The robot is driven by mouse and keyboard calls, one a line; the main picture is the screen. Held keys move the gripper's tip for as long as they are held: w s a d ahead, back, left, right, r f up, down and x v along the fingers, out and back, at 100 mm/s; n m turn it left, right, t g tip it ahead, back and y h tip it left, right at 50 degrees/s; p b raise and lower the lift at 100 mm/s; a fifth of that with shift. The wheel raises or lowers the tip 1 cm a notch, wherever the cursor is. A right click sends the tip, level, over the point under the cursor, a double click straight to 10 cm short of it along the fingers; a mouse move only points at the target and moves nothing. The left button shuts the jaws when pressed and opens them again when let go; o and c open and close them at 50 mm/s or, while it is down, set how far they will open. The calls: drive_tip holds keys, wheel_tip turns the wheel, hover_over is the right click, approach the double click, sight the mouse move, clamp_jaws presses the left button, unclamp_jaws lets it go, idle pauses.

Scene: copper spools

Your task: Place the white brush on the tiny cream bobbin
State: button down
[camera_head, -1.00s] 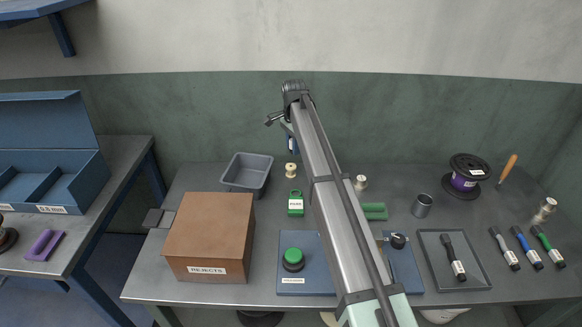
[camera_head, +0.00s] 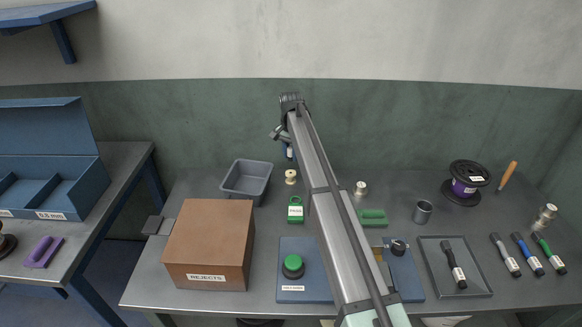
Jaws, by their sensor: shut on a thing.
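My gripper (camera_head: 286,141) is mostly hidden behind my own arm, at the back of the bench. It is shut on a small upright object (camera_head: 290,153), which shows as a white patch with dark blue around it. It may be the white brush, but too little shows to be sure. The tiny cream bobbin (camera_head: 290,176) stands on the bench just below the held object in the picture. A gap shows between them. Another pale spool (camera_head: 360,188) stands to the right of my arm.
A grey bin (camera_head: 247,181) and the brown REJECTS box (camera_head: 207,245) stand left. A green labelled block (camera_head: 295,209) is in front of the bobbin. A metal cup (camera_head: 422,212), purple spool (camera_head: 465,183), grey tray (camera_head: 480,284) and several brushes (camera_head: 524,254) are right.

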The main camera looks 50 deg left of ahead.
sight(291, 147)
drive_tip(key=shift+f, duration=2.9)
drive_tip(key=shift+f, duration=0.1)
drive_tip(key=c, duration=0.9)
unclamp_jaws()
drive_tip(key=shift+o, duration=0.2)
wheel_tip(291, 147, up, 12)
drive_tip(key=shift+r, duration=0.15)
drive_tip(key=shift+w, duration=0.1)
